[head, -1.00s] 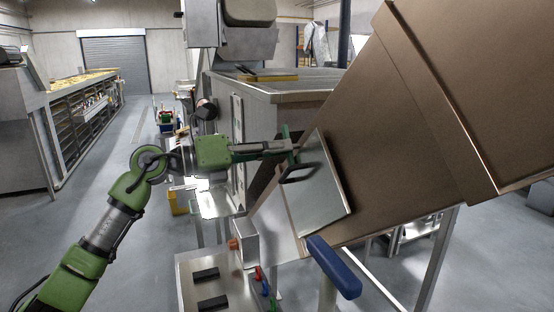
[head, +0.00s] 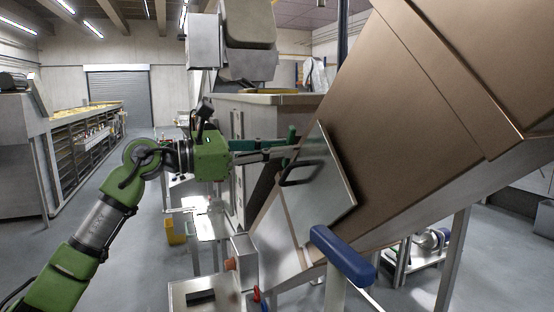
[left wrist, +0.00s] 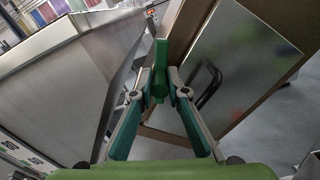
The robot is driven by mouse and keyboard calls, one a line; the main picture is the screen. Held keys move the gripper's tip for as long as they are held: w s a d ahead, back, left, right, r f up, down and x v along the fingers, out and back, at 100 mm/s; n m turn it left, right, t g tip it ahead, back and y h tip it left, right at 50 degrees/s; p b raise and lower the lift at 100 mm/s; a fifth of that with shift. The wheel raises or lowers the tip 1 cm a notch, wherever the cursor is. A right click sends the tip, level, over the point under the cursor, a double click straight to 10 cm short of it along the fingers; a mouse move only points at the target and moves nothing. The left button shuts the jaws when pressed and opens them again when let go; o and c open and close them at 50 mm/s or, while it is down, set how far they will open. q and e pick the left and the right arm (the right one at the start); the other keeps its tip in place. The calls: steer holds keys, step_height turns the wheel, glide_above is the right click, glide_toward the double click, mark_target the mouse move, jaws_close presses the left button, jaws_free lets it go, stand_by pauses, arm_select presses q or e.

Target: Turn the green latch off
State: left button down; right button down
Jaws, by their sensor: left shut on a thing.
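The green latch (left wrist: 160,62) stands beside the edge of a metal hatch plate (left wrist: 240,58) with a black handle (left wrist: 209,88). In the head view the latch (head: 291,134) shows as a small green piece at the plate's upper left edge. My left gripper (left wrist: 158,90) is shut on the latch's lower part, one finger on each side. In the head view my left gripper (head: 284,148) reaches in from the left, its tips at the latch. The tips partly cover the latch there. My right gripper is in neither view.
A large brown sloping chute (head: 400,110) fills the right side. A blue-topped post (head: 343,256) stands in front of the plate. A control box (head: 245,260) is below my left arm. Open grey floor (head: 130,250) lies to the left.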

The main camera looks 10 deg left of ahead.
arm_select(q)
steer(key=shift+m+b, duration=0.7)
steer(key=shift+m, duration=1.2)
steer(key=c, duration=2)
jaws_free()
steer(key=shift+o, duration=0.2)
steer(key=shift+s+a, duration=0.1)
steer(key=shift+a, duration=0.05)
steer(key=v, duration=1.1)
steer(key=shift+s+a, duration=0.25)
steer(key=shift+a, duration=0.05)
